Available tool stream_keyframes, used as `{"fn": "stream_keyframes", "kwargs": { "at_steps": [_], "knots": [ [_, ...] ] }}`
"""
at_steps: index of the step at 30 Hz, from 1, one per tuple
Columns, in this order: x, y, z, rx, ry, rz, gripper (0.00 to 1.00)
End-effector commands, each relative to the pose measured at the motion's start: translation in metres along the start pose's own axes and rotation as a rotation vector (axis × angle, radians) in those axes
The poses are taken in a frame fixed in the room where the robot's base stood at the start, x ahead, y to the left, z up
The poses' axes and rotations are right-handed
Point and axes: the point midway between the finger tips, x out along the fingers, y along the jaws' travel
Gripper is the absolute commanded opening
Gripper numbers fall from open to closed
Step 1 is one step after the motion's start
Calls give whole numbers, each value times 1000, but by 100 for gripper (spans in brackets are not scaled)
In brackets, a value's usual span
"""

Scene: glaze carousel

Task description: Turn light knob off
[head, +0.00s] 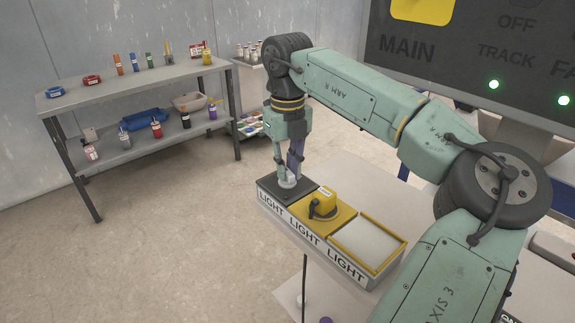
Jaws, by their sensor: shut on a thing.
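A control box (330,243) with three sections, each labelled LIGHT on its front, stands on a pale table. The left section is a dark plate with a small whitish knob (288,183). The right section is a pale panel (367,244) in a yellow frame. My gripper (288,178) points straight down over the left section, shut on the whitish knob. The fingers partly hide that knob, and I cannot tell its setting.
My arm spans the right half of the view. A large dark panel (470,50) reading MAIN, OFF and TRACK, with green lights, is at upper right. A grey two-level shelf (130,85) with bottles and tape rolls stands at back left. The floor (180,230) between is clear.

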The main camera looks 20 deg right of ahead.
Motion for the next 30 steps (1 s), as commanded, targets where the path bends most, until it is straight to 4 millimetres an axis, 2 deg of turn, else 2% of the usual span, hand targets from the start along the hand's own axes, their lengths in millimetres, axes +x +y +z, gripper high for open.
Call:
{"fn": "stream_keyframes", "kwargs": {
  "at_steps": [12,28,29,30],
  "knots": [
    [-1,0,1,-180,-4,-2,0],
    [-1,0,1,-203,-5,-1,0],
    [-1,0,1,-203,-5,-1,15],
    [-1,0,1,-203,-5,-1,18]
  ]
}}
